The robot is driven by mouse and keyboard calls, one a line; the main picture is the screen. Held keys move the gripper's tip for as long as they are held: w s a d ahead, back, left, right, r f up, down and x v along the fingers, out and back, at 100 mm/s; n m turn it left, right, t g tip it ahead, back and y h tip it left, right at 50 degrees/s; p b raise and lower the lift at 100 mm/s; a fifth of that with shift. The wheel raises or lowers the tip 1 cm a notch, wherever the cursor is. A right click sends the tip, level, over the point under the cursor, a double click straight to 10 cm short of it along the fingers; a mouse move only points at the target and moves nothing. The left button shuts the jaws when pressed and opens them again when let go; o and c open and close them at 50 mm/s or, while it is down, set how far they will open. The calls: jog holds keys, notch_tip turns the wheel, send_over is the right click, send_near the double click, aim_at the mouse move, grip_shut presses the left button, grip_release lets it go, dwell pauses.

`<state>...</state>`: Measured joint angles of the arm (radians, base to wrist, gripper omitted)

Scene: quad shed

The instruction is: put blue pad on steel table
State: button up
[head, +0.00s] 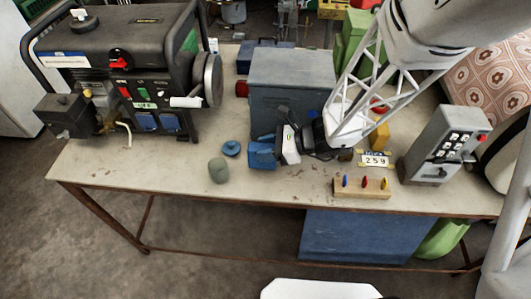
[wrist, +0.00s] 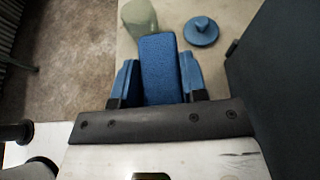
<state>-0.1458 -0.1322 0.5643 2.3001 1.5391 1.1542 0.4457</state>
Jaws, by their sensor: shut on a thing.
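My gripper (head: 268,152) is low over the pale, worn top of the table (head: 295,187), in front of a grey metal box. In the wrist view its two blue fingers (wrist: 160,80) are shut on the blue pad (wrist: 160,65), a textured block that sticks out past the fingertips. In the head view the blue pad is hard to tell from the blue fingers. The table has a rusty metal frame. I cannot tell whether the pad touches the table top.
A blue knobbed disc (head: 231,148) and a grey-green cylinder (head: 218,170) stand just left of my gripper. The grey box (head: 290,85) is close behind. A generator (head: 130,75) fills the left. A peg block (head: 362,188) and switch box (head: 442,145) are right. The front middle is clear.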

jog(key=shift+f, duration=1.25)
jog(key=shift+f, duration=0.15)
jog(key=o, duration=0.9)
jog(key=shift+r, duration=0.2)
jog(key=shift+d, duration=0.15)
jog(key=shift+v, duration=5.85)
